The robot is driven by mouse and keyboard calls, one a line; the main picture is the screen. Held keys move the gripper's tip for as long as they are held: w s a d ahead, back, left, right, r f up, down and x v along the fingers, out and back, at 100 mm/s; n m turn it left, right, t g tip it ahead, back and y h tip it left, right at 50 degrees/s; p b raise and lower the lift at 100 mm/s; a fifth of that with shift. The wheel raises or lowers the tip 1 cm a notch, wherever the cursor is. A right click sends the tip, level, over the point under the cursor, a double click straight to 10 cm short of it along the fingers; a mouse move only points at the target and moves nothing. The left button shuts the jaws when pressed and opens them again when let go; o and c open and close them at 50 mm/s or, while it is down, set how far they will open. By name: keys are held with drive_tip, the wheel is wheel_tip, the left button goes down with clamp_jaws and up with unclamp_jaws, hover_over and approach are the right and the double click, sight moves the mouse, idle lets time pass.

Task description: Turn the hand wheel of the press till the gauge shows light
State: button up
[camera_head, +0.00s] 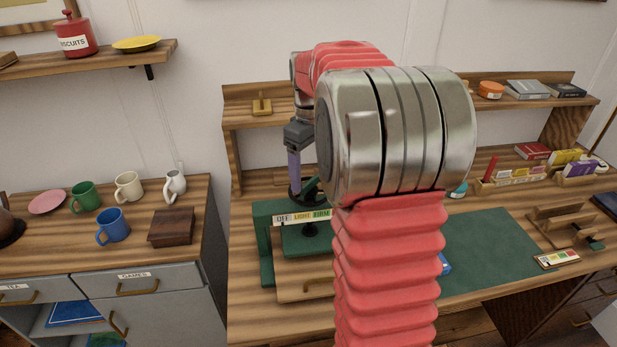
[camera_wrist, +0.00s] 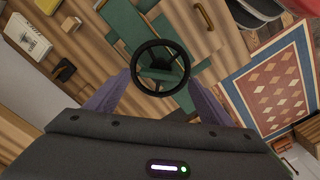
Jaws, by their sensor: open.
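The green press (camera_head: 264,245) stands on the left part of the workbench. Its gauge (camera_head: 303,217) is a strip with white, yellow and green fields lettered OFF, LIGHT and FIRM; I cannot make out where its pointer stands. The dark round hand wheel (camera_head: 297,197) sits on top of the press, partly hidden by my arm. In the wrist view the wheel (camera_wrist: 160,94) shows as a black ring with the green press beyond it. My gripper (camera_wrist: 161,80) is open, with one finger on each side of the wheel. Whether the fingers touch the rim is unclear.
A side cabinet at left carries a blue mug (camera_head: 113,226), other mugs and a brown box (camera_head: 171,228). A green mat (camera_head: 490,248) lies right of my arm. A wooden stand (camera_head: 562,227) and a coloured card (camera_head: 557,260) are farther right. A shelf (camera_head: 262,121) runs behind the press.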

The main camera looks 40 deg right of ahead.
sight(310, 192)
drive_tip(key=shift+f, duration=1.1)
drive_tip(key=shift+c, duration=0.5)
drive_tip(key=c, duration=0.9)
